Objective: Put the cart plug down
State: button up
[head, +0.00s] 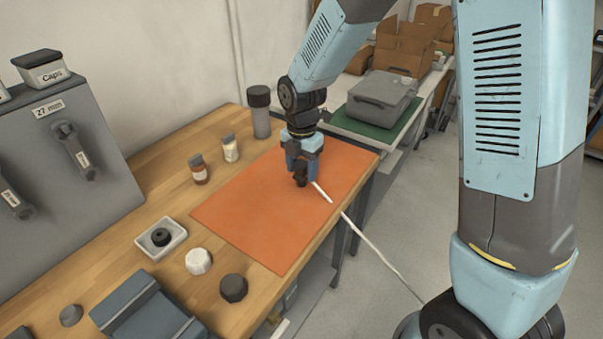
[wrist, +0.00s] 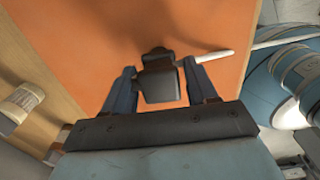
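The cart plug (head: 300,180) is a dark block at the tip of my gripper (head: 302,165), over the far part of the orange mat (head: 262,222). In the wrist view the plug (wrist: 158,82) sits between the two blue fingers of my gripper (wrist: 159,80), which look closed against its sides. A white cord (head: 322,192) leaves the plug toward the right, and a white line continues past the table edge down to the floor. The plug is low over the mat; I cannot tell whether it touches it.
Two small bottles (head: 198,169) (head: 230,148) and a dark-lidded jar (head: 260,112) stand left of and behind the mat. A white dish (head: 161,239), a white knob (head: 198,261) and a dark knob (head: 233,288) sit nearer. The middle of the mat is clear.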

jog(key=c, duration=0.9)
